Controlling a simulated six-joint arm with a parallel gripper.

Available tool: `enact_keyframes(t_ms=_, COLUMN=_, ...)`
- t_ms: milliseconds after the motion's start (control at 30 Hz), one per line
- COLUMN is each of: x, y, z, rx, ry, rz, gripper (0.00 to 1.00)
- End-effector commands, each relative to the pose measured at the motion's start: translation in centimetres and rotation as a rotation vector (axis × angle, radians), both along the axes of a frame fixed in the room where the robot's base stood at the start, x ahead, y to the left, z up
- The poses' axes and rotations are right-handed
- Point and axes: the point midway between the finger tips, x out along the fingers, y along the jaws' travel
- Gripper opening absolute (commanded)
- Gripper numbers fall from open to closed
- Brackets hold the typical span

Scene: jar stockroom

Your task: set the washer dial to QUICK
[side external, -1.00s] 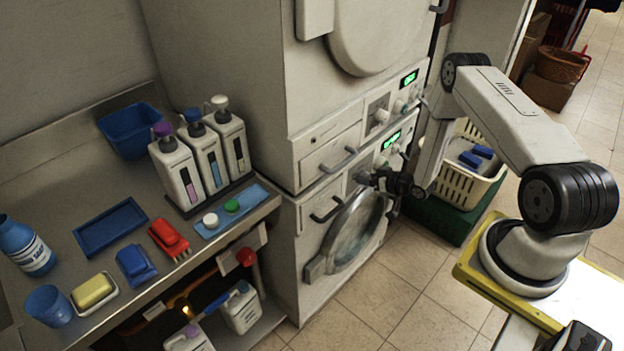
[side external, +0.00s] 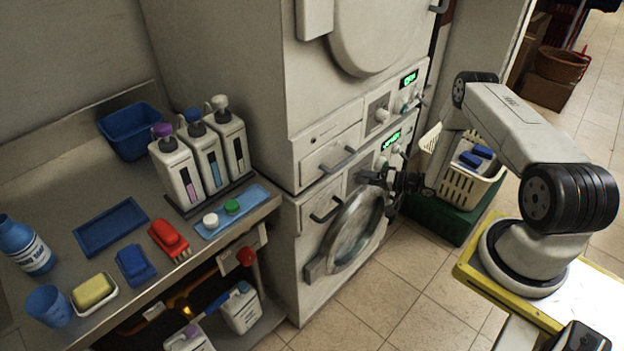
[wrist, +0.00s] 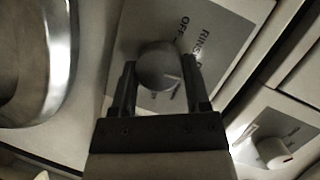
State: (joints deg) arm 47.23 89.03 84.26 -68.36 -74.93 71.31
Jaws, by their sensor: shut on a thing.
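The washer (side external: 310,216) is the lower of two stacked white machines, with a round glass door (side external: 353,236) and a green-lit display (side external: 391,141). My gripper (side external: 370,178) is at its front, just above the door. In the wrist view the round grey dial (wrist: 158,64) sits between my two fingers, which are shut on it. A pale pointer mark shows at the dial's lower right. The label plate (wrist: 215,35) around it reads OFF and what looks like RINSE. The QUICK marking is not legible, and my gripper hides part of the plate.
The upper machine (side external: 330,140) has its own knob (side external: 381,115) and display. A second pale knob (wrist: 272,152) shows in the wrist view. A cream basket (side external: 470,185) stands behind my arm. A counter (side external: 75,195) with bottles and brushes lies at left. The floor in front is clear.

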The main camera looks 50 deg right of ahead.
Motion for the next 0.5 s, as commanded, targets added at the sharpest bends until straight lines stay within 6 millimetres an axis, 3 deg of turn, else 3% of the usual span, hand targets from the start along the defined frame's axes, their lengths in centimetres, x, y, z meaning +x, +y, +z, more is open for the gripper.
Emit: enact_keyframes(t_ms=500, x=0.07, y=-0.08, z=-0.02, rx=0.137, ry=0.0, rz=-0.001, gripper=0.01)
